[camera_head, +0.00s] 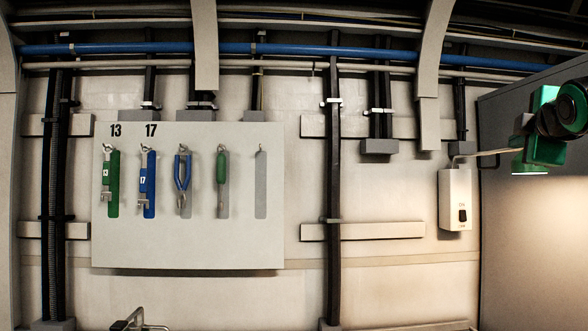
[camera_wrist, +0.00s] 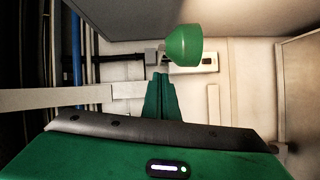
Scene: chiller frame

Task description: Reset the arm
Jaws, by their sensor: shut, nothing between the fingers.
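My gripper (camera_wrist: 160,77) shows in the wrist view as dark green fingers, closed together with nothing between them. Its green body with a small lit indicator fills the bottom of that view. Just beyond the fingertips is a green bell-shaped lamp shade (camera_wrist: 184,46); I see no clear contact. In the head view, green and black parts of what appears to be my arm are at the upper right, near the wall lamp. The fingers cannot be made out there.
A pale board (camera_head: 190,250) holds two wrenches, pliers (camera_head: 182,172), a screwdriver (camera_head: 221,168) and an empty hook. A white switch box (camera_head: 455,200) is on the wall, with a thin rod reaching right. A grey panel (camera_head: 520,250) stands right. A blue pipe (camera_head: 290,49) crosses above.

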